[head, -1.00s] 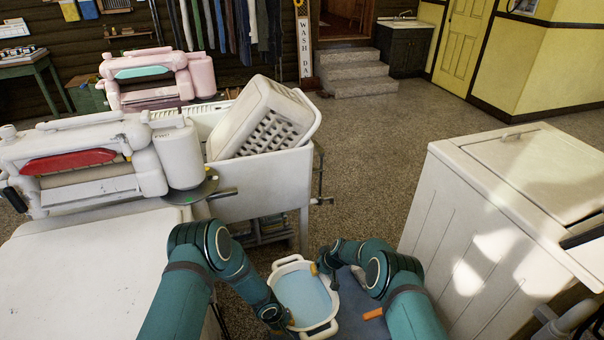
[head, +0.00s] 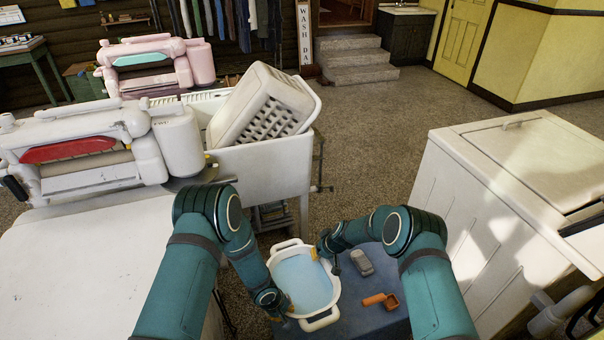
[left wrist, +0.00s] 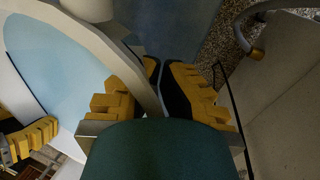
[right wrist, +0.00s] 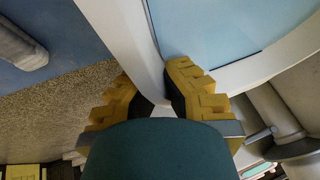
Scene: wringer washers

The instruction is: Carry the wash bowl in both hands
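The wash bowl (head: 318,322) is white with two loop handles and a light blue inside. In the head view it is low in the middle, at the left part of a blue surface (head: 350,322). I cannot tell whether it touches that surface. My left gripper (head: 277,305) has its fingers on both sides of the bowl's left wall. In the left wrist view the wall passes between the yellow fingers (left wrist: 155,95). My right gripper (head: 328,258) grips the far right wall the same way, seen between its fingers (right wrist: 158,98).
An orange scoop (head: 380,300) and a grey object (head: 362,262) lie right of the bowl. A white washer (head: 470,200) stands close on the right. A white wringer washer (head: 80,260) and a tub with a white basket (head: 260,165) stand left. Speckled floor (head: 375,130) beyond is clear.

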